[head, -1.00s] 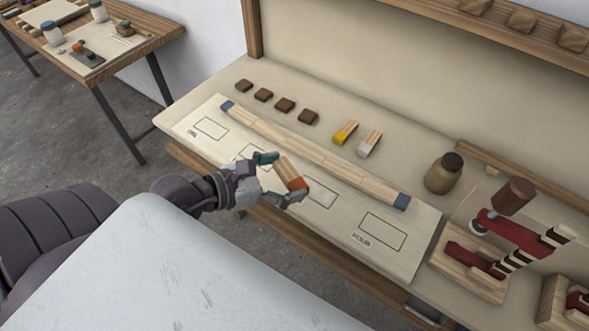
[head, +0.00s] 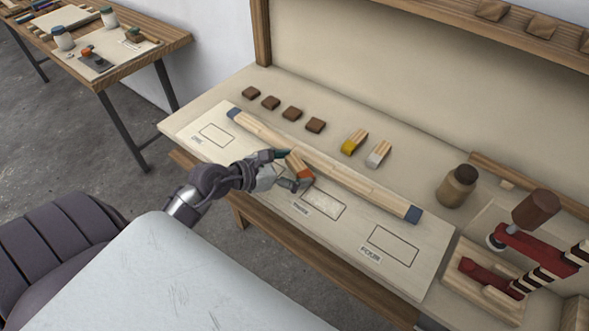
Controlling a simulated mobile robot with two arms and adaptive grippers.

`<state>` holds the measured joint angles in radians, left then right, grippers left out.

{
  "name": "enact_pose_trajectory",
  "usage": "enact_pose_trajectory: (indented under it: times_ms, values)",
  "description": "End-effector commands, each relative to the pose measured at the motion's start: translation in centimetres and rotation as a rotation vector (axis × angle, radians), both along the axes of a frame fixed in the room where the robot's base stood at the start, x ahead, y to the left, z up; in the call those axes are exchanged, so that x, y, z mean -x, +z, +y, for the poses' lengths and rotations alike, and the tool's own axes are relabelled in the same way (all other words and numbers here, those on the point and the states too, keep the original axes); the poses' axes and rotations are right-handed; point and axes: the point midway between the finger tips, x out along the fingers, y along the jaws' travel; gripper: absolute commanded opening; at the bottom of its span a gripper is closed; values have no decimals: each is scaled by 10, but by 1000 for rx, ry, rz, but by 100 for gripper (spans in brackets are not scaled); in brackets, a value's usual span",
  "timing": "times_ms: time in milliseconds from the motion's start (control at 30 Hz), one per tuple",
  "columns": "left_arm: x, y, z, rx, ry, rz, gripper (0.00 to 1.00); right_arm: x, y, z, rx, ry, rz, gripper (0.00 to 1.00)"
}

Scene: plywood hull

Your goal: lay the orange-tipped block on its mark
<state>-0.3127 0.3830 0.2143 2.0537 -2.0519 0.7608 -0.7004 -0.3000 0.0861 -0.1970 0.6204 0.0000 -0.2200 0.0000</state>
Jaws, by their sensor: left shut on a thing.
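The orange-tipped block (head: 296,161) is a short pale wood piece with an orange end. My left gripper (head: 291,170) is shut on it, with the orange end towards the lower right. The block is over the pale board (head: 347,246), in front of the long blue-ended strip (head: 330,173); I cannot tell whether it touches the board. Outlined marks show on the board: one at far left (head: 215,135), one just right of my gripper (head: 325,204), one at far right (head: 393,246). Another mark is mostly hidden by my gripper. My right gripper is not in view.
Behind the strip lie several dark brown blocks (head: 292,113), a yellow-tipped block (head: 354,141) and a white-tipped block (head: 379,154). A brown jar (head: 456,186) and a red clamp-like tool (head: 530,245) stand at the right.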

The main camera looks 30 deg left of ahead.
Motion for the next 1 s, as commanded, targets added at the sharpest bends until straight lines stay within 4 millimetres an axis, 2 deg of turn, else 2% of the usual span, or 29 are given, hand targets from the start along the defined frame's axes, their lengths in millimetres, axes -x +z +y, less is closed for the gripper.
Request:
enact_pose_trajectory:
  times_ms: [100, 467, 500, 533, 933, 1000]
  values:
    - [0, -12, 0, 0, 1, 0, 61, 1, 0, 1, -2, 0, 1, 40]
    - [0, -16, 0, -1, 0, 0, 61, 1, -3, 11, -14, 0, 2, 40]
    - [0, -16, 0, -1, 0, 0, 94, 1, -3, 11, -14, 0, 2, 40]
    - [0, -16, 0, 0, 0, -1, 99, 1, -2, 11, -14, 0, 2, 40]
    - [0, -10, 0, -1, 1, -1, 100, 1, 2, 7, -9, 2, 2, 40]
    - [6, -11, 3, -2, 1, -1, 100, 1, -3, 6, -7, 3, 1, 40]
